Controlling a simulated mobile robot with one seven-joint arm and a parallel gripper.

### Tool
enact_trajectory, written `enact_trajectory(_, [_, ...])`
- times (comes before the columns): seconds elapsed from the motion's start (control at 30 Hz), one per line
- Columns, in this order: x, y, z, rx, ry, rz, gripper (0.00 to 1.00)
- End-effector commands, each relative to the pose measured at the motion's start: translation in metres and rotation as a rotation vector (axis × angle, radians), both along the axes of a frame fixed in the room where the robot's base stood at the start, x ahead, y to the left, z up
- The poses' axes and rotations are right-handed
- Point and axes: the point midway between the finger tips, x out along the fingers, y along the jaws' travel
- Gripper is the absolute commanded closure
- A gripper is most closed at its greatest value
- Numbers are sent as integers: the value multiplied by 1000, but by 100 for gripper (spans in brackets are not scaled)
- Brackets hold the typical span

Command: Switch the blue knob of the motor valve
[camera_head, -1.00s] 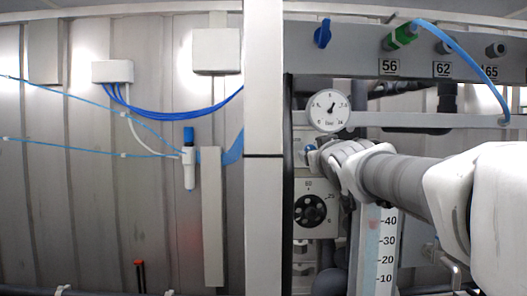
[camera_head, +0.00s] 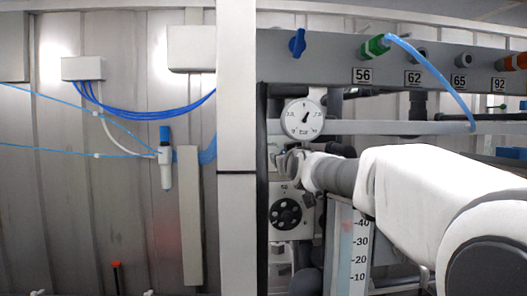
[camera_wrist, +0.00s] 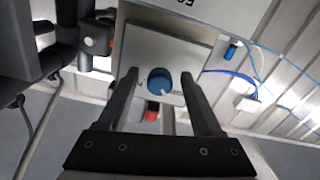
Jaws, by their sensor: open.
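The blue knob (camera_wrist: 159,81) of the motor valve shows in the wrist view, round with a pale pointer mark, on a light grey housing (camera_wrist: 185,50). My gripper (camera_wrist: 161,80) is open, with one dark finger to each side of the knob in that picture. Clear gaps show between the fingers and the knob, and I cannot tell how far the fingertips are from the housing. In the head view my arm (camera_head: 400,185) reaches left to the equipment, and the gripper's end and the blue knob are mostly hidden there.
A round pressure gauge (camera_head: 303,119) sits just above my wrist. A black dial (camera_head: 286,213) and a numbered scale (camera_head: 354,250) are below. A white post (camera_head: 236,150) stands at left. A grey panel (camera_head: 340,62) with a blue hose (camera_head: 435,72) runs above.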

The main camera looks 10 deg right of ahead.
Motion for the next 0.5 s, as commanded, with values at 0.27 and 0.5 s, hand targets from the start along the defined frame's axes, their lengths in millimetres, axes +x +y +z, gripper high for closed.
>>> enact_trajectory(0.27, [0, 0, 0, 0, 0, 0, 39])
enact_trajectory(0.5, [0, 0, 0, 0, 0, 0, 82])
